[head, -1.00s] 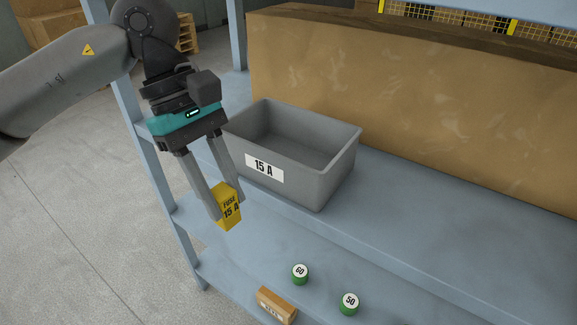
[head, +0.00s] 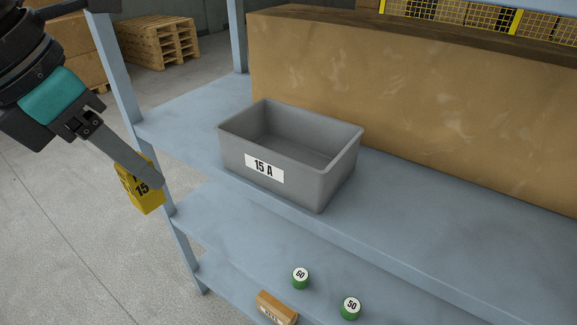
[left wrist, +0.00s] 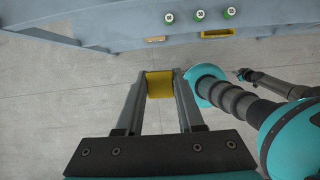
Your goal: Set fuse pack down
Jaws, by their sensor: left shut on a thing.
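The yellow fuse pack (head: 148,202), marked 15, is held between the fingers of my left gripper (head: 149,178). It is tilted and hangs in the air left of the shelf's blue post. In the left wrist view the pack (left wrist: 160,86) sits between both fingertips, with bare floor behind it. The finger nearest the head camera covers part of its label. A grey open bin (head: 318,190) labelled 15 A stands on the shelf to the right, apart from the gripper. The visible part of its inside looks empty. What looks like my right gripper (left wrist: 243,74) is small in the left wrist view.
Green round cans marked 60 (head: 300,278) and 50 (head: 351,308) stand on a lower level near a small orange-brown box (head: 276,307). A large cardboard box (head: 420,110) backs the shelf (head: 450,230). The shelf right of the bin is clear. A blue post (head: 125,85) stands near my gripper.

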